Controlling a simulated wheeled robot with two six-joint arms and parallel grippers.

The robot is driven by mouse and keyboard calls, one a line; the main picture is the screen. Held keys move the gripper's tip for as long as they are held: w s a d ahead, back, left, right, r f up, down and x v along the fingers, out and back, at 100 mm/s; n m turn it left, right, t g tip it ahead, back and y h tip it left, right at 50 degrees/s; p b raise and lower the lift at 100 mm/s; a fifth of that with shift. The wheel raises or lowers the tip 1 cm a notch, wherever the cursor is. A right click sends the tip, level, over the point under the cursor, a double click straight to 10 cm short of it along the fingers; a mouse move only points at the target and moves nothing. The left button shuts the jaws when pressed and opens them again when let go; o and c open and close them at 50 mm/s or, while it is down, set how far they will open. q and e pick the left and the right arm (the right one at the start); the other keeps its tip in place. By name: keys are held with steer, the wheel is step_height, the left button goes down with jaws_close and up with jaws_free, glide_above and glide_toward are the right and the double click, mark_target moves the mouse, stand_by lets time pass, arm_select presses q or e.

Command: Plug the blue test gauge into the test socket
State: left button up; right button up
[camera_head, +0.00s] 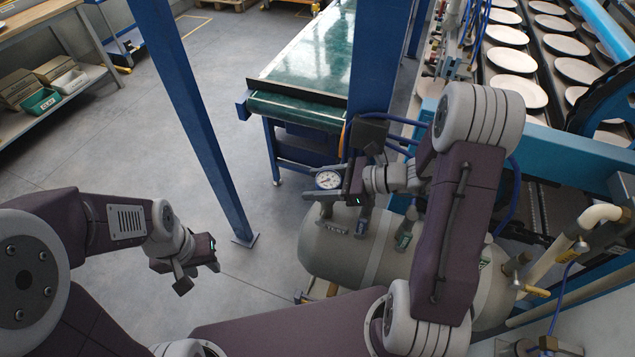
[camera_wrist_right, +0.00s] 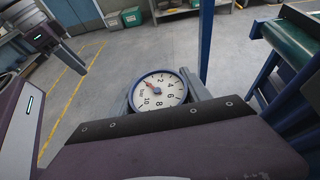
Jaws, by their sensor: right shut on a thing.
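The blue-rimmed test gauge (camera_head: 328,180) has a white dial and is above the left end of a grey tank (camera_head: 330,252). My right gripper (camera_head: 331,193) is shut on the gauge. In the right wrist view the gauge (camera_wrist_right: 158,91) sits between the fingers, dial facing the camera, its red needle pointing up and left. A label reading TEST (camera_head: 336,228) is on the tank below the gauge. The socket itself is hidden or too small to make out, so I cannot tell whether the gauge touches it. My left gripper (camera_head: 198,274) is open and empty over the floor.
Other tagged fittings (camera_head: 404,238) stand on the tank to the right. A blue post (camera_head: 205,135) rises left of the tank. A green conveyor (camera_head: 312,62) is behind, and a plate dryer (camera_head: 545,70) with white plates is at the right. Floor between the left arm and tank is clear.

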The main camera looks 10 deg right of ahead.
steer(key=shift+f+b, duration=0.6)
steer(key=shift+f, duration=0.15)
steer(key=o, duration=1.2)
steer(key=shift+o, duration=0.2)
steer(key=p+v, duration=0.5)
steer(key=v, duration=0.6)
steer(key=shift+p, duration=0.4)
